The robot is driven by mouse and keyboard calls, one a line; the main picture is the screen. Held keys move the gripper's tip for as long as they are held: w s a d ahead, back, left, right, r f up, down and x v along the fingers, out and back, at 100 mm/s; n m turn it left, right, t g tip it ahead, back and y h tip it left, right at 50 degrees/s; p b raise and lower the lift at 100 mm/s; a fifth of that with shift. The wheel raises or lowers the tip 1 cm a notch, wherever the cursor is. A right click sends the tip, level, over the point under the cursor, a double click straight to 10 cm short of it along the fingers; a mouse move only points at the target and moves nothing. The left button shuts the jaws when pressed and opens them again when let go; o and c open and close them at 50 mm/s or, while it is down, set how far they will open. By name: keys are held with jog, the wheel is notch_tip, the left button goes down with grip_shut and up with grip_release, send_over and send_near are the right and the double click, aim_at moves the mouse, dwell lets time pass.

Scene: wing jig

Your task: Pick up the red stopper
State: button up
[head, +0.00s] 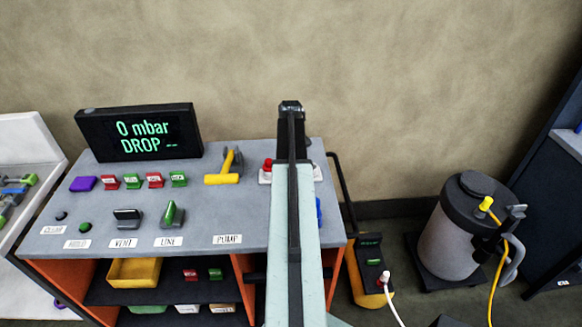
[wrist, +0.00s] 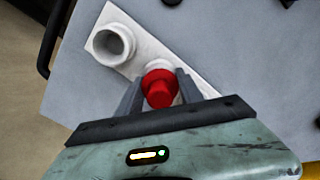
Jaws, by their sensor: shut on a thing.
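The red stopper (wrist: 160,88) is between the two fingers of my gripper (wrist: 157,92) in the wrist view. My gripper is shut on it. The stopper is at or just above a white socket on a white plate (wrist: 120,20); I cannot tell whether it is still seated. A second white socket (wrist: 113,45) on the plate is open and empty. In the head view my arm hides most of the plate, and a bit of red stopper (head: 267,164) shows just left of the arm. The fingertips are hidden there.
The grey bench top (head: 110,215) holds a display (head: 140,132), a yellow-handled tool (head: 223,178), a purple block (head: 83,184), several red and green clips, and valve handles. A yellow bin (head: 134,272) is on the shelf below. A tank (head: 450,240) with a yellow hose stands at right.

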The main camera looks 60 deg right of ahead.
jog(key=shift+r, duration=0.1)
notch_tip(320, 180, up, 4)
jog(key=p, duration=0.4)
jog(key=w+a+r+p, duration=0.2)
jog(key=a, duration=0.5)
jog(key=w+a+r+p, duration=0.2)
jog(key=w+a, duration=0.1)
jog(key=a, duration=0.5)
jog(key=shift+w, duration=0.35)
